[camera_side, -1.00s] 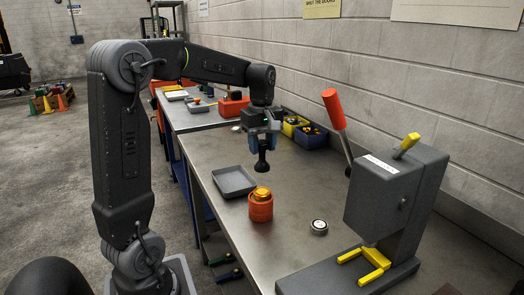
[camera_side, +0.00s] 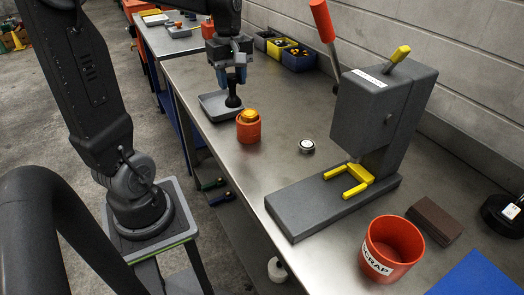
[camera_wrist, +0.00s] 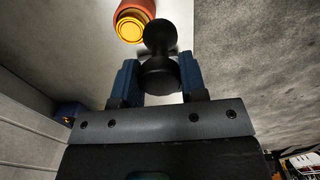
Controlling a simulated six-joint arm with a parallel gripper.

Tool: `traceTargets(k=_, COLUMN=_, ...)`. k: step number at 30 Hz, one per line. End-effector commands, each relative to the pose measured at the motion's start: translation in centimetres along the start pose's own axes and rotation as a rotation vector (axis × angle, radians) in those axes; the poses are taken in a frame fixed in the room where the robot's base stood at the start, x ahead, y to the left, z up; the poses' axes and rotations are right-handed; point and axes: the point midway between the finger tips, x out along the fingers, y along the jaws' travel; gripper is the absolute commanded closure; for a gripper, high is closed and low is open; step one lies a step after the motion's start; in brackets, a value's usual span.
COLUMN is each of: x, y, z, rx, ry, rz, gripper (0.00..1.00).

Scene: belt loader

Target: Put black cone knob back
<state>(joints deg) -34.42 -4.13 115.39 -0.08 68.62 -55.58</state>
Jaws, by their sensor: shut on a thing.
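My gripper (camera_side: 231,80) is shut on the black knob (camera_side: 233,98). The knob hangs below the blue fingers, with a round ball end and a narrow neck. In the wrist view, the same knob (camera_wrist: 158,38) sits between the two blue fingers of my gripper (camera_wrist: 160,82). In the side view it appears over the right part of the grey tray (camera_side: 210,106); its height above the tray is hard to tell. The inside of the tray is partly hidden behind the knob.
An orange cup (camera_side: 248,133) with a yellow top stands close to the tray. A silver-rimmed round part (camera_side: 307,146) lies to its right. The grey press (camera_side: 385,100) and red scrap bin (camera_side: 391,248) stand further right. Small bins (camera_side: 281,50) line the wall.

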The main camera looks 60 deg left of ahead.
Motion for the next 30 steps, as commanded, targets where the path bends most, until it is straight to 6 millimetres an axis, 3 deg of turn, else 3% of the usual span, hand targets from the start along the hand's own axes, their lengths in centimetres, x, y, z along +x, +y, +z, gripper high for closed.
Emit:
traceTargets(k=3, x=1.2, y=-2.1, z=0.8, rx=-0.002, ry=0.0, rz=0.001, gripper=0.86)
traceTargets(k=8, x=2.3, y=-3.2, z=1.6, rx=0.002, ry=0.001, rz=0.001, gripper=0.86)
traceTargets(k=21, x=7.6, y=1.7, z=8.7, rx=0.008, ry=-0.001, rz=-0.003, gripper=0.86)
traceTargets(k=30, x=9.5, y=3.3, z=10.8, rx=0.0, ry=0.0, rz=-0.001, gripper=0.86)
